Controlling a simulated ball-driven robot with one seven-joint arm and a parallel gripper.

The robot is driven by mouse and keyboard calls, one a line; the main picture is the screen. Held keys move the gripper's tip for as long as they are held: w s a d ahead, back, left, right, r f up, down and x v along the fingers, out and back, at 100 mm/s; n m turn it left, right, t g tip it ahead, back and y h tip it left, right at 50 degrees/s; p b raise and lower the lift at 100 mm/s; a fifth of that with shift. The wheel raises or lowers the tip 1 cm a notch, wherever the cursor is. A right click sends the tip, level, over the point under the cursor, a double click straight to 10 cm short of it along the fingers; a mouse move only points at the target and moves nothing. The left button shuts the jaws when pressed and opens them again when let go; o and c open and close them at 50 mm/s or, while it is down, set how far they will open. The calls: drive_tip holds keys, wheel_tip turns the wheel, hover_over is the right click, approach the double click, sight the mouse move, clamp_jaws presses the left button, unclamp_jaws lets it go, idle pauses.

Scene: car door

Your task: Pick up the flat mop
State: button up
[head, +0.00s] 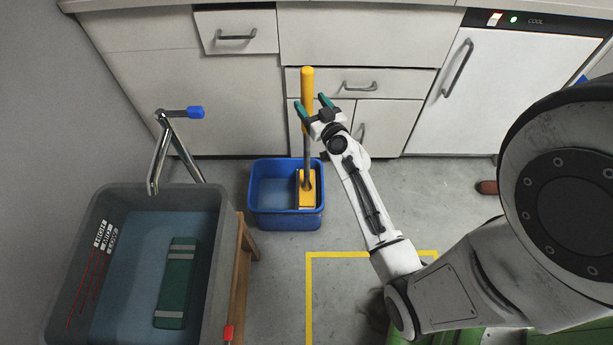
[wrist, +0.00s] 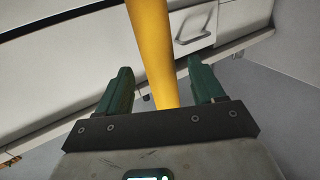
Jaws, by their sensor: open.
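The flat mop stands upright in a blue bucket (head: 286,222); its yellow handle (head: 307,84) rises in front of the cabinets and its yellow head (head: 306,198) rests inside the bucket. My gripper (head: 313,103) is open at the handle, with its green fingertips on either side of it in the picture. In the wrist view the yellow handle (wrist: 152,45) passes between the two open green fingers (wrist: 158,80), with gaps on both sides. The exact depth of the handle between the fingers is hard to tell.
Cabinets with drawers (head: 360,84) and a white appliance (head: 491,85) line the back. Yellow tape (head: 309,300) marks the floor.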

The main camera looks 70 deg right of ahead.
drive_tip(key=x, duration=0.5)
drive_tip(key=shift+p, duration=0.35)
drive_tip(key=c, duration=1)
drive_tip(key=shift+r, duration=0.2)
drive_tip(key=shift+c, duration=0.3)
